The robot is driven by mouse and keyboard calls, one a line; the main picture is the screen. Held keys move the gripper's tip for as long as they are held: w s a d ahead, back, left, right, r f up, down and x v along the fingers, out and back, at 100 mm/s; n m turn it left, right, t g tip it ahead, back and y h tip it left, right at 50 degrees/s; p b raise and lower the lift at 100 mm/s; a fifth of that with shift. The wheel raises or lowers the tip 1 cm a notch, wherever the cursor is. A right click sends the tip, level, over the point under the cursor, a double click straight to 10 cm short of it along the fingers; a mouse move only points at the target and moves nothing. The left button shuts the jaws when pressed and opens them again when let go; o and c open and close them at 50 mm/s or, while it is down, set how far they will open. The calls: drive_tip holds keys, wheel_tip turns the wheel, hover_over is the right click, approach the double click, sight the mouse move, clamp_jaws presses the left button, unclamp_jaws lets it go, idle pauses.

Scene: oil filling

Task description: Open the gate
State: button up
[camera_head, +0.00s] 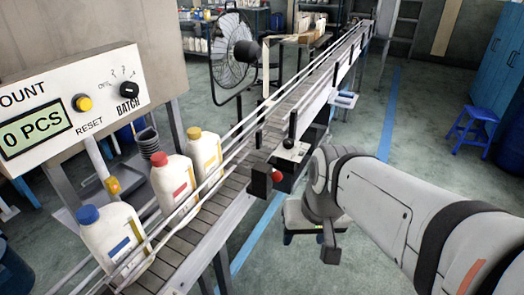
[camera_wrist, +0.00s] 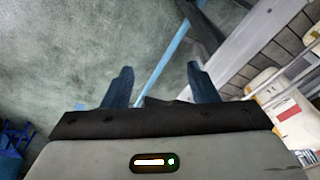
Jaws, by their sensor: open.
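The conveyor (camera_head: 235,180) runs from the lower left to the back right and carries white bottles with a blue cap (camera_head: 100,240), a red cap (camera_head: 173,180) and a yellow cap (camera_head: 205,155). A lever with a black knob (camera_head: 292,128) stands upright on a small box at the conveyor's right side. A black block with a red knob (camera_head: 277,177) is beside it. I cannot tell which part is the gate. My gripper (camera_wrist: 161,85) is open and empty, with floor between its fingers in the wrist view. In the head view my arm is right of the lever, apart from it.
A counter panel (camera_head: 75,110) reading 0 PCS stands at the left. A fan (camera_head: 233,50) is behind the conveyor. A blue stool (camera_head: 472,128) and blue lockers (camera_head: 497,60) are at the right. The floor around the blue line is clear.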

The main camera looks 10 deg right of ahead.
drive_tip(key=w+a+f+m+g+y+b, duration=0.2)
drive_tip(key=w+a+f+m+y+b, duration=0.1)
drive_tip(key=a+f+m+y+b, duration=0.25)
drive_tip(key=m+t+y+b, duration=0.6)
drive_tip(key=m+t, duration=0.7)
drive_tip(key=m, duration=0.6)
approach(281, 179)
drive_tip(key=x, duration=1)
drive_tip(key=shift+w+f, duration=0.15)
drive_tip(key=shift+w, duration=0.1)
drive_tip(key=shift+c, duration=0.4)
clamp_jaws()
